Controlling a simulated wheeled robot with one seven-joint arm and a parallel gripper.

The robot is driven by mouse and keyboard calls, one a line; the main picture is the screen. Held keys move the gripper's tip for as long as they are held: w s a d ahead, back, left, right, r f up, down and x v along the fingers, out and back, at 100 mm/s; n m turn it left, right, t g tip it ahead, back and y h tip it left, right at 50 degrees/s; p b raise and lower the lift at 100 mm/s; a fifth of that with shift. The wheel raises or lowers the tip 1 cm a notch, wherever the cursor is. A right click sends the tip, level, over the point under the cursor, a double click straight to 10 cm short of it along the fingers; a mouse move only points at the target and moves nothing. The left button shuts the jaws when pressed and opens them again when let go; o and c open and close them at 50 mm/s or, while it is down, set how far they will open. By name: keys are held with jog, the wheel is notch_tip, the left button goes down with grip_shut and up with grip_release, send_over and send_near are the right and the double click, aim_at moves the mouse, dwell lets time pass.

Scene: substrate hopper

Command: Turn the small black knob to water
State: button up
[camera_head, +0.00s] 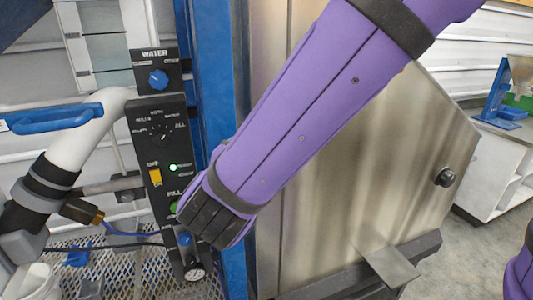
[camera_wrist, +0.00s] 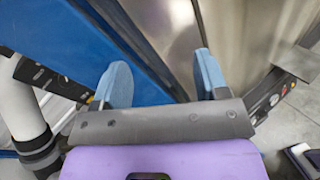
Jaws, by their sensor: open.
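The small black knob (camera_head: 162,132) sits on the dark control panel (camera_head: 143,118) in the head view, with small white labels around it. Its pointer direction is too small to read surely. A blue knob (camera_head: 158,79) sits above it, under the word WATER. My gripper (camera_wrist: 163,80) shows in the wrist view as two blue finger pads, spread apart with nothing between them. In the head view my purple arm comes down from the upper right and ends beside the panel's lower part, below the black knob. Most of the fingers are hidden there.
A yellow switch (camera_head: 155,177) and a lit green lamp (camera_head: 173,167) are below the knob. A green button (camera_head: 174,207) is partly covered by my arm. A blue post (camera_head: 212,75) and steel hopper (camera_head: 400,185) stand right of the panel.

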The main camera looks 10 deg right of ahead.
jog(key=shift+d+r+m+g+h, duration=0.2)
jog(key=shift+d+m, duration=0.1)
jog(key=shift+d, duration=0.3)
jog(key=shift+d+r+m+g+h, duration=0.1)
jog(key=shift+d+m+h, duration=0.15)
jog(key=shift+d, duration=0.3)
jog(key=shift+f, duration=0.1)
jog(key=s+d+r+m+g+h, duration=0.1)
jog(key=s+d+m+g, duration=0.1)
jog(key=d+m+g, duration=0.5)
jog(key=s+d+r+m+g+h, duration=0.1)
jog(key=s+d+m+g+h, duration=0.15)
jog(key=d+m, duration=0.65)
jog(key=s+d+r+m+y, duration=0.3)
jog(key=s+d+m+y, duration=0.5)
jog(key=m, duration=0.4)
jog(key=shift+s+d+y, duration=0.2)
jog(key=shift+s+y, duration=0.4)
jog(key=shift+s, duration=0.6)
jog(key=shift+f, duration=0.1)
jog(key=shift+c, duration=0.2)
